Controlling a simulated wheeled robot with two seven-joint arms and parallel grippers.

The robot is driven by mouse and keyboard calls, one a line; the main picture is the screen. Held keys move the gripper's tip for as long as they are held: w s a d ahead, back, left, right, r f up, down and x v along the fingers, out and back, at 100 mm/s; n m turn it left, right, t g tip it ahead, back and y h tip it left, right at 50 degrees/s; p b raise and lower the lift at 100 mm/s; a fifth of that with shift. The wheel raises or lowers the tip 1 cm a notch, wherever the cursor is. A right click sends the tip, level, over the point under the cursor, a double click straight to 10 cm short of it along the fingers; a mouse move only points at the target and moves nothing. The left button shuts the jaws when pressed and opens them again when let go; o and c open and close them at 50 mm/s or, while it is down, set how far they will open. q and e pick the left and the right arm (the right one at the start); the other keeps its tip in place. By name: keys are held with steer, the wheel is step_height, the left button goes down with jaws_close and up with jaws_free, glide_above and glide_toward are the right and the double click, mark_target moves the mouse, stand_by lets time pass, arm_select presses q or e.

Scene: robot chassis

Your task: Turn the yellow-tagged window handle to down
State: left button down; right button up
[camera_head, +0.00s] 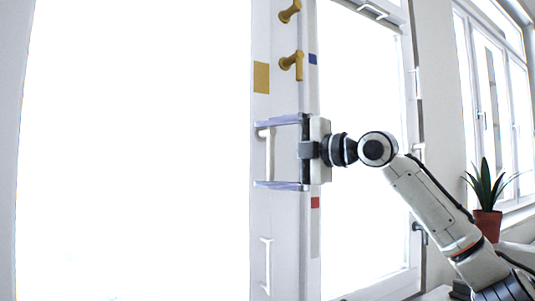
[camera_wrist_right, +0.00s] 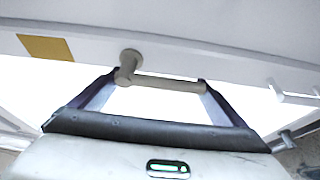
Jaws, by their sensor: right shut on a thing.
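The yellow tag (camera_head: 261,77) is on the white window frame, above a pale lever handle (camera_head: 269,155). The tag (camera_wrist_right: 46,48) and handle (camera_wrist_right: 165,84) also show in the right wrist view. The handle's bar hangs downward from its pivot, pointing away from the tag. My right gripper (camera_head: 258,154) comes in from the right with its fingers one above the other. It is shut on the handle lengthwise, one finger by the pivot end and the other at the bar's free tip (camera_wrist_right: 200,85). My left gripper is not in view.
Two gold handles, an upper one (camera_head: 289,11) and a lower one (camera_head: 293,65), sit above my gripper. A blue tag (camera_head: 312,59) and a red tag (camera_head: 315,202) mark the neighbouring frame. Another white handle (camera_head: 267,265) is below. A potted plant (camera_head: 487,222) stands at right.

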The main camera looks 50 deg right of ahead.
steer(key=shift+d+r, duration=0.1)
steer(key=o, duration=1.2)
steer(key=shift+c, duration=0.2)
steer(key=s+b, duration=0.2)
steer(key=s, duration=0.1)
steer(key=s+b, duration=0.1)
steer(key=shift+s+f, duration=0.15)
steer(key=shift+f, duration=0.15)
steer(key=b, duration=0.3)
glide_toward(273, 155)
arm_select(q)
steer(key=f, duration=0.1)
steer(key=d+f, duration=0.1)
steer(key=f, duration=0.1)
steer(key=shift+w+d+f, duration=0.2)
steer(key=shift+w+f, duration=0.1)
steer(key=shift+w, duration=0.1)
arm_select(e)
steer(key=shift+w+r, duration=0.15)
steer(key=shift+w, duration=0.25)
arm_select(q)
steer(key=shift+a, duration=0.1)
